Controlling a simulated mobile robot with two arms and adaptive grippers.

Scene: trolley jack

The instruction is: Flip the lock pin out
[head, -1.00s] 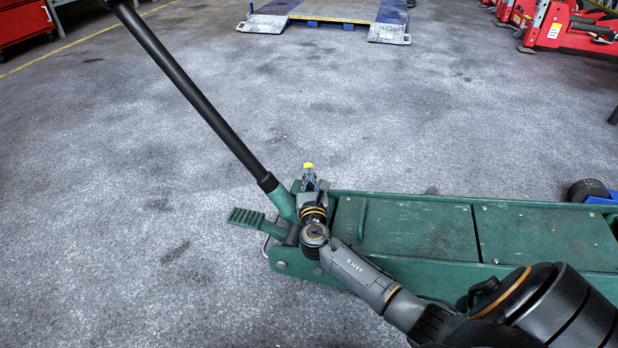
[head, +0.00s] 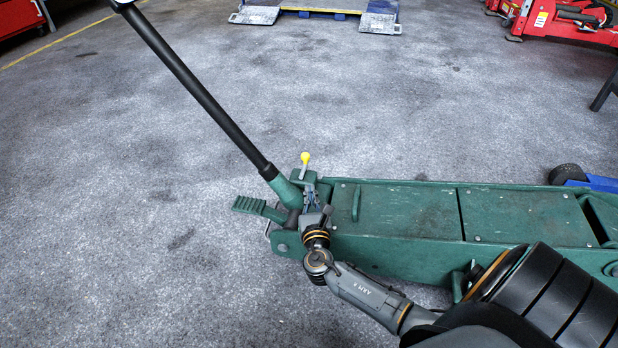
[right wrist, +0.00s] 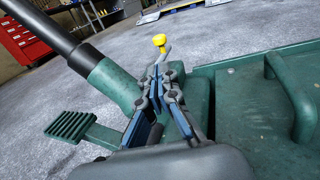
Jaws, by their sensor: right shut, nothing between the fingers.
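The lock pin shows as a yellow knob (head: 305,158) on a thin grey stem, at the handle end of the green trolley jack (head: 410,215). In the right wrist view the knob (right wrist: 160,42) stands just beyond my fingertips, with its stem bent near them. My right gripper (head: 311,190) is shut and empty, just below the knob in the picture. Its blue-padded fingers (right wrist: 160,82) come together close to the stem; whether they touch it I cannot tell. The stem's lower end is hidden behind the fingers. My left gripper is not in view.
The black jack handle (head: 200,90) slants up to the left from its green socket (head: 286,192). A ribbed green pedal (head: 256,207) sticks out left. Red equipment (head: 565,20) stands at the back right and a ramp (head: 320,8) at the back. The floor left is clear.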

